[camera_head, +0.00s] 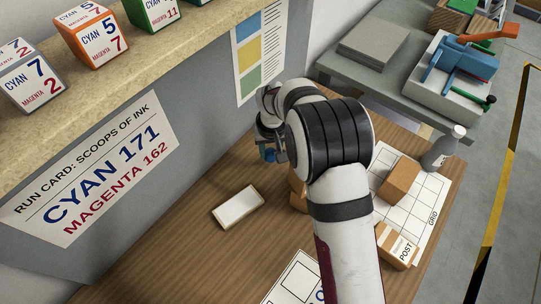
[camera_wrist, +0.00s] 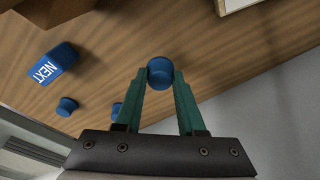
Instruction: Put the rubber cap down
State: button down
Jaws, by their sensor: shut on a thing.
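A blue rubber cap (camera_wrist: 160,72) is held between the green fingertips of my gripper (camera_wrist: 160,82) in the wrist view. The fingers are shut on its sides. In the head view my gripper (camera_head: 270,153) is to the left of my arm, by the grey panel at the back of the wooden table. A bit of blue shows there, but the cap is mostly hidden. How high the cap is above the table is hard to tell.
In the wrist view a blue block marked NEXT (camera_wrist: 58,64) and a small blue cap (camera_wrist: 67,106) lie left of my gripper; another blue piece (camera_wrist: 116,110) is partly hidden. A white-topped tray (camera_head: 237,207), brown box (camera_head: 398,180) and grey bottle (camera_head: 443,147) stand on the table.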

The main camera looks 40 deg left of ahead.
jog(key=r, duration=0.6)
jog(key=shift+s+r, duration=0.15)
jog(key=shift+s, duration=0.05)
jog(key=s+r, duration=0.1)
jog(key=s, duration=0.1)
send_over(238, 205)
jog(key=f, duration=0.8)
jog(key=shift+s+d+f, duration=0.2)
jog(key=c, duration=0.5)
grip_release()
jog(key=shift+f, duration=0.1)
